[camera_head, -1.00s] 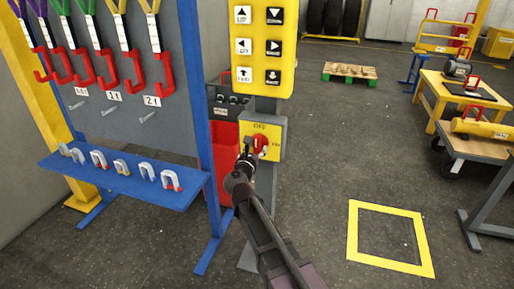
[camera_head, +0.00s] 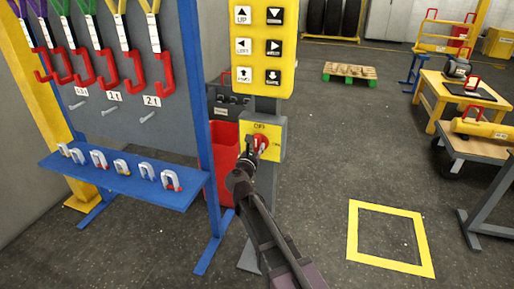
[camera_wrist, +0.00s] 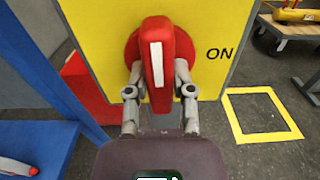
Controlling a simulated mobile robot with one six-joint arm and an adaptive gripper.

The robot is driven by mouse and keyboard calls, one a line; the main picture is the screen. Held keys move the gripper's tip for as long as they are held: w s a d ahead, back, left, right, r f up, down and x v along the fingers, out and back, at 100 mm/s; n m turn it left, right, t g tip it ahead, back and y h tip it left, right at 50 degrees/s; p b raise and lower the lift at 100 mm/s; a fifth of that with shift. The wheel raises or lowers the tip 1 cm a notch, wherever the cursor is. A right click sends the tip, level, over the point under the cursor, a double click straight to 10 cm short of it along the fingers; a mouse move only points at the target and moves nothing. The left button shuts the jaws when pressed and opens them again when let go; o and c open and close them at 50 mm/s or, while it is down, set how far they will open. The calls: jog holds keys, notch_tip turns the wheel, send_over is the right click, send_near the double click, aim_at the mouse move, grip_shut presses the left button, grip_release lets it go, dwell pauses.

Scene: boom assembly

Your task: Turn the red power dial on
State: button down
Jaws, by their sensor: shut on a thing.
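The red power dial (camera_wrist: 152,58) is on a yellow plate (camera_wrist: 85,18) with the word ON printed to its right in the wrist view. The white mark on its handle stands nearly upright. My gripper (camera_wrist: 160,75) has a finger on each side of the handle and is shut on it. In the head view my gripper (camera_head: 254,146) reaches the dial (camera_head: 263,142) on the yellow switch box (camera_head: 274,153) and hides part of it. The OFF label above the dial is partly legible there.
A yellow panel with arrow buttons (camera_head: 258,45) is above the switch box. A blue rack with slings and shackles (camera_head: 125,185) stands to the left, with a red bin (camera_head: 224,150) behind. A yellow floor square (camera_head: 352,232) lies on open floor at right.

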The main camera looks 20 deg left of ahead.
jog(key=shift+m, duration=0.4)
jog(key=m, duration=0.4)
jog(key=shift+w, duration=0.1)
jog(key=m, duration=0.4)
jog(key=shift+a+r+m, duration=0.1)
jog(key=shift+m, duration=0.2)
jog(key=m, duration=0.4)
jog(key=shift+m, duration=2.3)
jog(key=shift+c, duration=2.4)
grip_release()
